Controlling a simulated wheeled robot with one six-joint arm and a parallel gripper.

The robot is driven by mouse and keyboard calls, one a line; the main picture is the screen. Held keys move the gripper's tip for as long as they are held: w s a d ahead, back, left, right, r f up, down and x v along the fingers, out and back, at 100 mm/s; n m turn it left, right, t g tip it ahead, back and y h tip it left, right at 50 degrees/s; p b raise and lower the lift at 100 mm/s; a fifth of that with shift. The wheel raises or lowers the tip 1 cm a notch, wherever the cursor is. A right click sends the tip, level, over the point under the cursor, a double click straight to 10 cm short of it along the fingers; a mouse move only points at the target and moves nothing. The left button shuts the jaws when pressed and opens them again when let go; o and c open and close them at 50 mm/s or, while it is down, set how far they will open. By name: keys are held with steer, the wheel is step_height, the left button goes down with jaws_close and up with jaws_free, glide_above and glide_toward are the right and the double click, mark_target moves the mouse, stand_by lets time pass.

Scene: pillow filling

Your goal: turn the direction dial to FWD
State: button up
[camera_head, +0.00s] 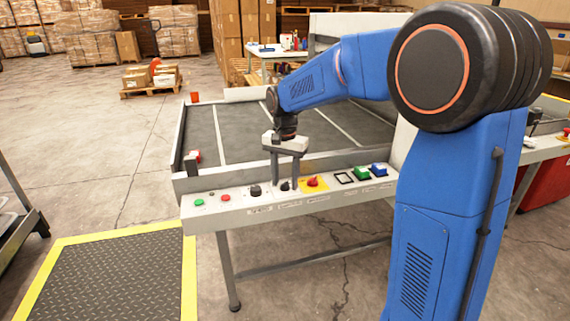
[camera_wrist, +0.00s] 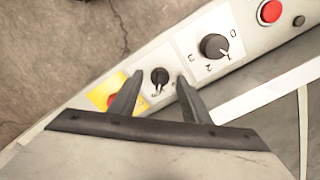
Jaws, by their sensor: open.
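The direction dial (camera_wrist: 159,76) is a small black knob on a white plate on the control strip. It sits between the numbered dial and the yellow plate. Its labels are too small to read, and I cannot tell where its pointer stands. My gripper (camera_wrist: 160,83) is open, with one finger on each side of the dial and gaps showing between. In the head view my gripper (camera_head: 285,182) points down over the control strip, and the dial (camera_head: 286,186) is partly hidden by the fingers.
The numbered black dial (camera_wrist: 214,46) is beside it, with a red button (camera_wrist: 270,11) farther along. On the other side, a red knob (camera_head: 313,181) sits on a yellow plate (camera_head: 322,187). Green (camera_head: 361,173) and blue (camera_head: 379,169) switches stand to the right.

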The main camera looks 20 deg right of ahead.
mark_target(285, 182)
step_height(285, 182, up, 17)
stand_by(0.5)
steer(key=s+d+f+n+t, duration=0.1)
steer(key=s+d+f+n, duration=0.1)
steer(key=s, duration=0.6)
steer(key=s+d+f+n+t, duration=0.1)
steer(key=s+d+n, duration=0.1)
steer(key=s, duration=0.7)
steer(key=s+d+f+n+t, duration=0.2)
steer(key=s+d+f+n, duration=0.1)
steer(key=s+f, duration=1)
steer(key=s+n, duration=0.1)
steer(key=s, duration=0.3)
steer(key=shift+t, duration=0.4)
